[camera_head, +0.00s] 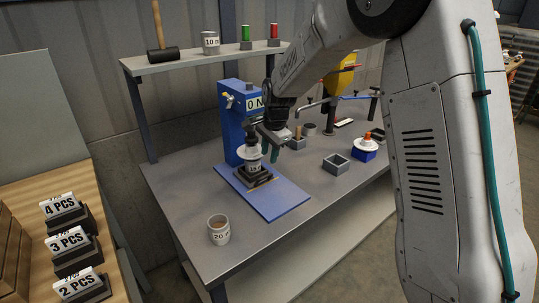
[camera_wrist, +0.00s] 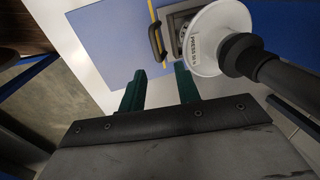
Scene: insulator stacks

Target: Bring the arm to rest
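My gripper (camera_head: 275,143) is at the blue press on the grey workbench, at the end of my arm reaching in from the upper right. In the wrist view its two green fingers (camera_wrist: 160,78) are apart with nothing between them. The blue press (camera_head: 232,122) bears a "0 N" sign. Under its head stands an insulator stack with a white disc (camera_head: 249,153) on a dark base, just left of my fingers. In the wrist view a labelled white disc (camera_wrist: 208,38) with a dark rod lies right of the fingers; a black handle (camera_wrist: 157,38) shows ahead.
A grey square box (camera_head: 336,164) and a blue-based white piece (camera_head: 365,149) stand to the right. A shelf (camera_head: 200,62) with a mallet runs behind. Labelled blocks (camera_head: 68,240) sit on a wooden table at left.

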